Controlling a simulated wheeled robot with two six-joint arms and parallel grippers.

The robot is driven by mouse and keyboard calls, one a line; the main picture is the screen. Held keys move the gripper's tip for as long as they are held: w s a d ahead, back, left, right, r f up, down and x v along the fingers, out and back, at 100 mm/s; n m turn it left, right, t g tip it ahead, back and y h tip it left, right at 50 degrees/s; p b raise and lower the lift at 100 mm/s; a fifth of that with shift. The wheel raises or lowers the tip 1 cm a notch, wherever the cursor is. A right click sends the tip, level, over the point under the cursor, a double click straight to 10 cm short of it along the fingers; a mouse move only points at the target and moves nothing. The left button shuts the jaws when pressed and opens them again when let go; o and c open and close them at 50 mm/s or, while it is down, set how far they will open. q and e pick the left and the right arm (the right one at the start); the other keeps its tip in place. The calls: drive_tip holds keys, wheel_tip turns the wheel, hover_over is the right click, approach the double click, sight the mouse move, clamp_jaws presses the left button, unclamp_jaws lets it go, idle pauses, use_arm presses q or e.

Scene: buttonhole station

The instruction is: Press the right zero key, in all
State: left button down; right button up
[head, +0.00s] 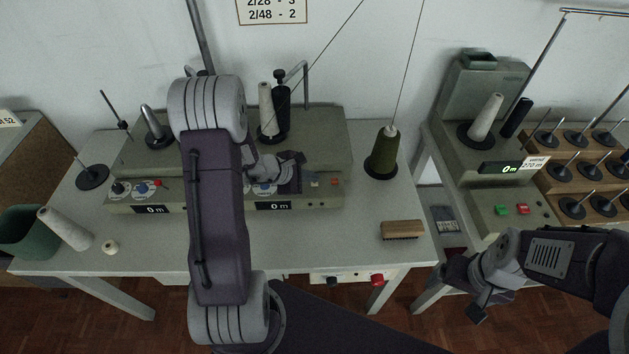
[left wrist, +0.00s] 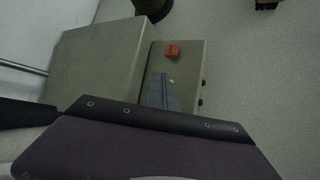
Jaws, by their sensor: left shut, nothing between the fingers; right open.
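The winding machine (head: 225,200) stands on the table with two displays, the left display (head: 151,210) and the right display (head: 273,206), both reading 0 m. On its front panel, right of my left gripper, is a small orange-red key (head: 335,182); a red key also shows in the left wrist view (left wrist: 172,50). Which one is the right zero key I cannot tell for sure. My left gripper (head: 292,180) is shut and empty over the panel above the right display, hiding part of it. Whether its tips touch the panel is unclear. My right gripper (head: 466,290) is open and empty, low at the right, beside the second table.
A white cone (head: 65,229) and green bin (head: 28,232) are at the left. A second winder (head: 490,140) with green and red keys stands at the right.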

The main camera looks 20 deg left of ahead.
sight(312, 184)
use_arm(q)
drive_tip(key=shift+r+p, duration=0.55)
drive_tip(key=shift+r, duration=0.35)
drive_tip(key=shift+r, duration=0.1)
wheel_tip(312, 184, up, 5)
drive_tip(key=p, duration=0.3)
idle(0.5)
